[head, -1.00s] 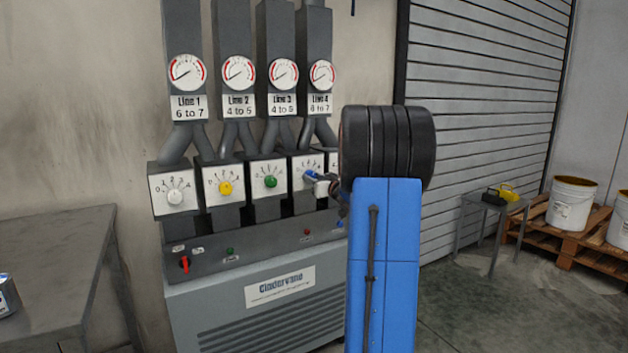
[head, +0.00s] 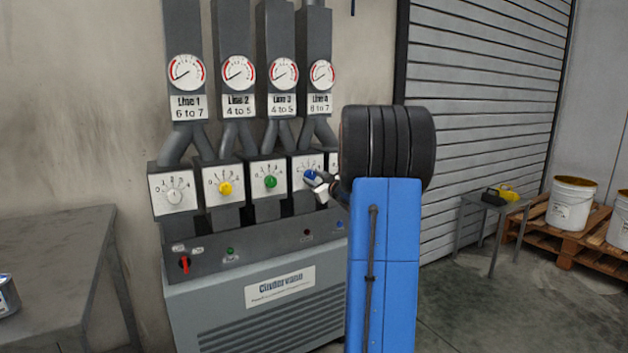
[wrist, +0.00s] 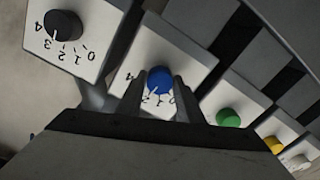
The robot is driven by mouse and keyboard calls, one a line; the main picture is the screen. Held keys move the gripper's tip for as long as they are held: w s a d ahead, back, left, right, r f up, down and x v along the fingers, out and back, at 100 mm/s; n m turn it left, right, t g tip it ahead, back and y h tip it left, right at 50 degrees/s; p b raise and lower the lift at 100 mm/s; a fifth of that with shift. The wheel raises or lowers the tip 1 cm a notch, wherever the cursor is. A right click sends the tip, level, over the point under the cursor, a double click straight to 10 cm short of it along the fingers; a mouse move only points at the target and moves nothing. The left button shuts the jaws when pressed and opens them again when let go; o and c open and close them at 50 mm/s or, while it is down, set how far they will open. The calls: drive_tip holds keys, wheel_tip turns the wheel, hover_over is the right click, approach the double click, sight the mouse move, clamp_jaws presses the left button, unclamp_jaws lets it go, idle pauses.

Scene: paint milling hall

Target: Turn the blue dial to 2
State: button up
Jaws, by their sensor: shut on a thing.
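The blue dial (head: 310,175) is on the white plate of the fourth box, under the Line 4 gauge. In the wrist view the blue dial (wrist: 160,77) sits between the two fingers of my gripper (wrist: 162,88), which is shut on it. A white pointer mark on the dial faces the numerals, seemingly near 1 to 2; the exact reading is too small to tell. The finger on the left hides some of the scale. In the head view my gripper (head: 316,180) reaches the dial from the right, partly hidden behind my arm.
White (head: 174,196), yellow (head: 225,188) and green (head: 270,181) dials are in a row to the left. A black dial (wrist: 63,25) shows in the wrist view. Gauges hang above; a console (head: 260,250) juts out below. A grey table (head: 50,250) stands at left.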

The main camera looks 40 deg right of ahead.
drive_tip(key=shift+n, duration=0.5)
drive_tip(key=o, duration=1.1)
drive_tip(key=shift+c, duration=0.2)
drive_tip(key=v, duration=1.7)
drive_tip(key=shift+s+a, duration=0.15)
